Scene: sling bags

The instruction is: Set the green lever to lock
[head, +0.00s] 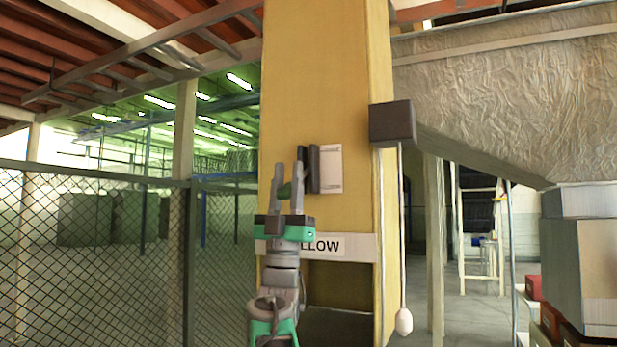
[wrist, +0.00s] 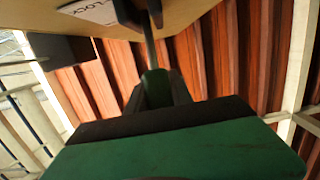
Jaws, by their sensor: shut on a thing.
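The green lever (head: 284,190) is on the front of a yellow column (head: 325,80), low beside a dark upright block (head: 313,168). My gripper (head: 287,172) points up in front of the column, its two grey fingers on either side of the lever. It is shut on the lever. In the wrist view the lever's green grip (wrist: 155,85) shows between the fingers, with a thin grey rod running up from it. The fingers hide part of the lever in the head view. A white label (wrist: 90,10) in the wrist view has lettering that appears to read LOCK, partly cut off.
A white plate (head: 330,168) is right of the dark block. A sign ending in LLOW (head: 345,246) is partly behind my gripper. A dark box (head: 392,123) juts from the column with a hanging cord and white pull (head: 404,321). Mesh fencing (head: 90,250) stands left.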

